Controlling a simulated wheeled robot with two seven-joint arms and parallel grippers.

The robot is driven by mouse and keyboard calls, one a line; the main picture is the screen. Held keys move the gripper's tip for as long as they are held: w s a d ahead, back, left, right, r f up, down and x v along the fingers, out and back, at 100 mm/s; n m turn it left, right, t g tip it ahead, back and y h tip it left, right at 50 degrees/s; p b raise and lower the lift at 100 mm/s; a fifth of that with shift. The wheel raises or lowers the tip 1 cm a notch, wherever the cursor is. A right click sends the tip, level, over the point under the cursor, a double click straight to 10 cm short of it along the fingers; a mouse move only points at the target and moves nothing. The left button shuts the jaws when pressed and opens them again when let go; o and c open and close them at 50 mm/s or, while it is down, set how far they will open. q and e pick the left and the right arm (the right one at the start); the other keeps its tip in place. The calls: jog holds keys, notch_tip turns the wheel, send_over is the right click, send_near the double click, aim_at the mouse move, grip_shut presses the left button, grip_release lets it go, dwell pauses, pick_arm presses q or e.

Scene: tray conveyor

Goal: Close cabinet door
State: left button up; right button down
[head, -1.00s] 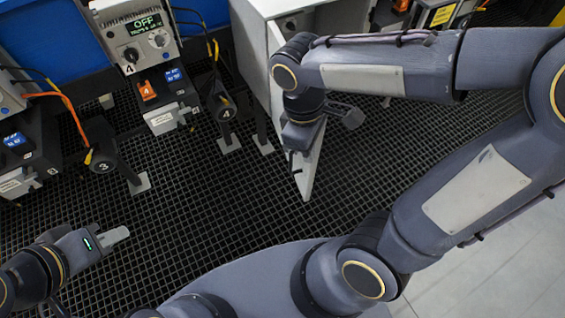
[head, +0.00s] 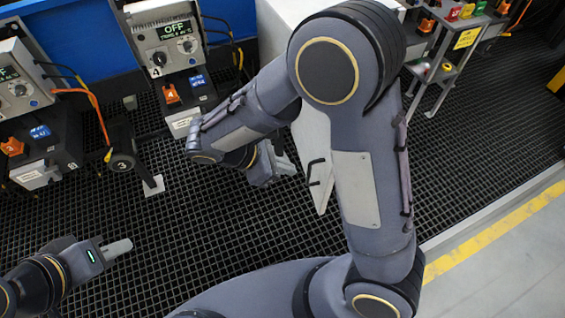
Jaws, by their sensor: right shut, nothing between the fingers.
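The white cabinet (head: 283,14) stands at the top centre, mostly hidden behind my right arm. Its white door (head: 322,192) stands open, swung out over the black grid floor. A dark handle is on the door near its free edge. My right gripper (head: 286,163) is shut and empty, just left of the door; whether it touches the door cannot be told. My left gripper (head: 118,248) is at the lower left, far from the cabinet, with nothing visible in it. Its finger gap cannot be made out.
Control stations with a grey OFF box (head: 165,42) and black units (head: 45,148) line the upper left. A post with a black disc (head: 122,162) stands left of my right gripper. A shelf rack (head: 440,70) is at the upper right. Grid floor in the lower middle is clear.

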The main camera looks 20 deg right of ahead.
aim_at(328, 174)
jog(key=d+f, duration=0.1)
jog(key=d, duration=0.1)
jog(key=d+f, duration=0.1)
jog(key=d, duration=0.2)
jog(key=s+d+f, duration=0.1)
jog(key=d+f, duration=0.1)
jog(key=shift+d, duration=0.55)
